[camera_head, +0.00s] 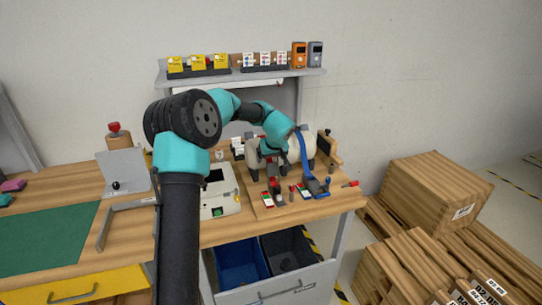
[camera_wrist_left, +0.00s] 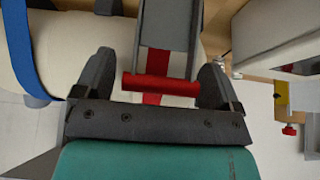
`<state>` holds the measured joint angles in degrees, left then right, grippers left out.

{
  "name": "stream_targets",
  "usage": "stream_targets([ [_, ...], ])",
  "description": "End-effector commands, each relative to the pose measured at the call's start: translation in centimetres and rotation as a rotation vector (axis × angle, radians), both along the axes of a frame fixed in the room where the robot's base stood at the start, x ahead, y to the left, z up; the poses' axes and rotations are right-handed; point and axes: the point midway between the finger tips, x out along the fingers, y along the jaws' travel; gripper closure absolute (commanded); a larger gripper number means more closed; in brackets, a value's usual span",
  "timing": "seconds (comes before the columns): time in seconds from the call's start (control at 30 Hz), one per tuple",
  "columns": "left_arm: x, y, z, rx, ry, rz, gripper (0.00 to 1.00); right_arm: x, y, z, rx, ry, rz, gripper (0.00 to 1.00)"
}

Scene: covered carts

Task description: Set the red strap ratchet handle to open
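The red strap ratchet shows in the left wrist view as a grey metal frame with a red crossbar handle (camera_wrist_left: 160,86) and red webbing (camera_wrist_left: 153,58). My left gripper (camera_wrist_left: 158,62) has its dark fingers wide apart, one on each side of the red handle. The handle's right end is very near the right finger; I cannot tell if they touch. In the head view my left gripper (camera_head: 268,147) is over the strapped pale cylinder at the back of the bench, largely hiding the red strap and ratchet. My right gripper is not in view.
A blue strap (camera_head: 306,150) runs down beside the red one to a blue-handled ratchet (camera_head: 325,183). A pale device with a screen (camera_head: 220,203) stands to the left. A shelf (camera_head: 240,76) is behind. Wooden crates (camera_head: 432,188) stand on the right.

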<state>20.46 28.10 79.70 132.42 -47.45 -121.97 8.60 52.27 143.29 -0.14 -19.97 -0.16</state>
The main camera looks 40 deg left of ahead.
Motion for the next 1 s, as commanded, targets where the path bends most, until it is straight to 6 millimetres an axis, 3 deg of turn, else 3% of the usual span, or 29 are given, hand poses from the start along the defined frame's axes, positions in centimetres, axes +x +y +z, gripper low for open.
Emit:
stream_targets([
  [0.1, 0.0, 0.0, 0.2, 0.001, -0.002, 0.000, 0.00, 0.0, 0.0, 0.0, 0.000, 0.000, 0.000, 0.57],
  [0.53, -0.2, -0.5, 1.3, 0.000, -0.005, 0.000, 0.00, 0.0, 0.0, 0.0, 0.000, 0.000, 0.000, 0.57],
  [1.0, -2.5, -3.9, 8.6, 0.000, -0.007, -0.001, 0.00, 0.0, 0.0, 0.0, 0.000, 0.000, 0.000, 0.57],
])
